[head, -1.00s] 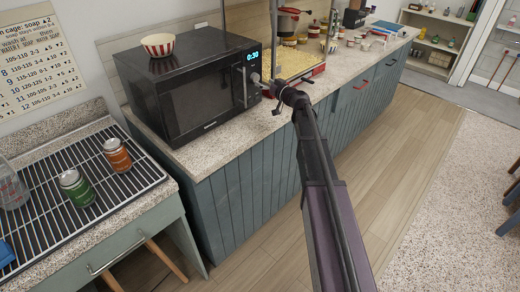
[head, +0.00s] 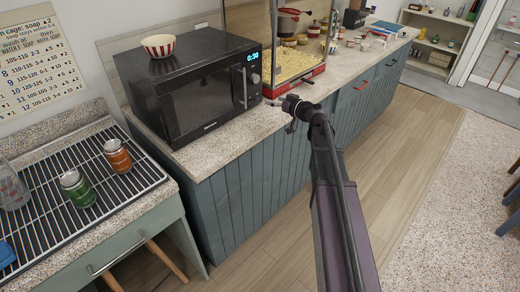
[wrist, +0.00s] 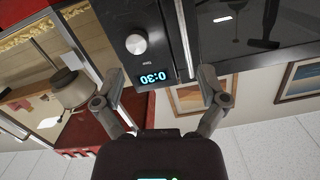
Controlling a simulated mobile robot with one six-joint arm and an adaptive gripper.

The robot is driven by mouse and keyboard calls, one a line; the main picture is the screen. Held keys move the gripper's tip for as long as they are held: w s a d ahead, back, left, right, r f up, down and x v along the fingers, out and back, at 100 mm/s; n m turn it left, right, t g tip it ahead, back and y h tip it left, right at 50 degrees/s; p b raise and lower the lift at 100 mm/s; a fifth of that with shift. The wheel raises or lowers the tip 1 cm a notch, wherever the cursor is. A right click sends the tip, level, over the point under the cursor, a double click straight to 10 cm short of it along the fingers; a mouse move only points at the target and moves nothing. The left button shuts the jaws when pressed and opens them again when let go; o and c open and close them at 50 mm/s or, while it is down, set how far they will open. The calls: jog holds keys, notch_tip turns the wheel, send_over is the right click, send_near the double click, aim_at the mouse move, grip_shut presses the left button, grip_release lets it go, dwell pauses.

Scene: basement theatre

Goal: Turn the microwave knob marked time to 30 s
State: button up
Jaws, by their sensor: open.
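The black microwave (head: 200,98) stands on the speckled counter, its door shut. Its display (head: 253,56) reads 0:30 in blue. A round silver knob (head: 255,78) sits on the panel below the display. In the wrist view, which is upside down, the knob (wrist: 135,44) has a small label, too small to read surely, and the display (wrist: 152,77) also reads 0:30. My gripper (head: 272,101) is apart from the microwave, to the right of its panel. In the wrist view my gripper (wrist: 163,86) is open and empty, its fingers apart and clear of the knob.
A red-and-white striped bowl (head: 158,45) sits on top of the microwave. A popcorn machine (head: 308,74) with a red base stands close to its right. A green jar (head: 77,188) and an orange jar (head: 117,155) stand on the black rack at left.

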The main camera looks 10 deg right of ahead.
jog(key=s+a+f+g+h+p, duration=0.1)
jog(key=s+a+f+g, duration=0.3)
jog(key=s, duration=0.3)
jog(key=s+a+f+g+h+p, duration=0.1)
jog(key=s+a+f+g, duration=0.3)
jog(key=s, duration=0.4)
jog(key=shift+s+a+f+m+g+h, duration=0.2)
jog(key=shift+s+f+m+g+h, duration=0.1)
jog(key=shift+f+h, duration=0.5)
jog(key=s+d+f+m+g+h+p, duration=0.1)
jog(key=s+d+m+g+h, duration=0.1)
jog(key=s, duration=0.5)
jog(key=s+d+f+m+g+h+p, duration=0.1)
jog(key=s+h, duration=0.3)
jog(key=s, duration=0.4)
jog(key=shift+d+f+m+g+h, duration=0.3)
jog(key=shift+d+f+m+g, duration=0.25)
jog(key=shift+g, duration=0.35)
